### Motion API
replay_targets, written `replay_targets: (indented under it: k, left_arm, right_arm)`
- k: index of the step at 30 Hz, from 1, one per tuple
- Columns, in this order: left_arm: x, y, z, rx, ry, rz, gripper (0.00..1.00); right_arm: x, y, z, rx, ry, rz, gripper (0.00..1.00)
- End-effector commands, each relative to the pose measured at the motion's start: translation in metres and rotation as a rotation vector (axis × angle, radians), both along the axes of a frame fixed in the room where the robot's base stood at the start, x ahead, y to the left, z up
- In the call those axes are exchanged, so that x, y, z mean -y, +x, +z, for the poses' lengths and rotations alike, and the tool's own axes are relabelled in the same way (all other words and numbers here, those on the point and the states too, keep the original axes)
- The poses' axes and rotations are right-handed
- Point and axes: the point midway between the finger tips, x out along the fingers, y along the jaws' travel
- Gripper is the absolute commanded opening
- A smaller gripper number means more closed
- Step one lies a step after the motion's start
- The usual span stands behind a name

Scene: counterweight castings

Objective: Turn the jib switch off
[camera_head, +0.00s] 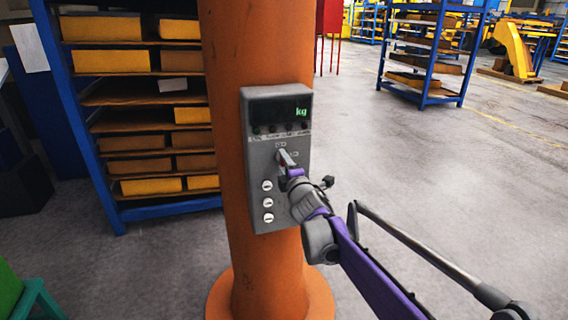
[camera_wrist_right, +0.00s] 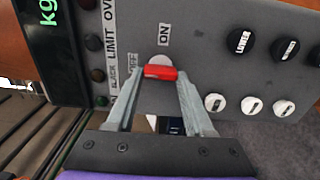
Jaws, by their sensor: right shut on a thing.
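The jib switch (camera_wrist_right: 160,72) is a small red handle on a pale round base, on a grey control box (camera_head: 261,108). In the right wrist view the handle lies across the picture, with an ON label (camera_wrist_right: 165,34) above it and another small label to its left, partly behind a finger. My right gripper (camera_head: 286,160) is at the switch, its two grey fingers closed on the handle's ends in the right wrist view (camera_wrist_right: 160,82). In the head view the gripper mostly hides the switch. My left gripper is not in view.
The box is fixed to an orange column (camera_head: 228,40) and has a display (camera_head: 279,112) reading "kg", dark lamps and several white-marked knobs (camera_head: 267,204). A blue rack (camera_head: 98,180) with yellow castings stands behind at left. Open floor (camera_head: 430,170) lies to the right.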

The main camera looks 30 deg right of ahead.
Motion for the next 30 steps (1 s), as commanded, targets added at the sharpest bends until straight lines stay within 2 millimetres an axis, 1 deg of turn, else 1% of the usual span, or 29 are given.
replay_targets:
  k: [4, 5, 6, 9, 17, 20, 23, 30]
  left_arm:
    - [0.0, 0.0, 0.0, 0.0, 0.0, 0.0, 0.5]
    - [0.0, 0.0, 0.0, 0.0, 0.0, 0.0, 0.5]
    - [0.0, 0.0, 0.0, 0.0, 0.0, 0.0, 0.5]
    - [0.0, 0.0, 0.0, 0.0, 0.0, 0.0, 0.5]
    - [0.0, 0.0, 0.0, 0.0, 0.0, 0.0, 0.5]
    - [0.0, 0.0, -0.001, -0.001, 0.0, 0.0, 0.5]
    - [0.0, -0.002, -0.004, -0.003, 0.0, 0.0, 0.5]
    - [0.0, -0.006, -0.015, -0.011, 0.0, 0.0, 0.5]
  right_arm:
    - [0.0, 0.0, 0.0, 0.0, -0.002, 0.001, 0.0]
    - [0.0, 0.0, 0.0, 0.0, -0.002, 0.001, 0.58]
    - [0.0, 0.0, 0.0, 0.0, -0.002, 0.001, 0.65]
    - [0.0, 0.0, 0.0, 0.0, -0.001, 0.001, 0.82]
    - [0.0, 0.0, 0.0, 0.0, 0.0, 0.0, 0.82]
    - [-0.001, -0.004, 0.0, 0.0, 0.0, 0.0, 0.82]
    - [-0.003, -0.015, -0.001, -0.001, 0.0, -0.001, 0.82]
    - [-0.014, -0.06, -0.002, -0.002, -0.001, -0.001, 0.82]
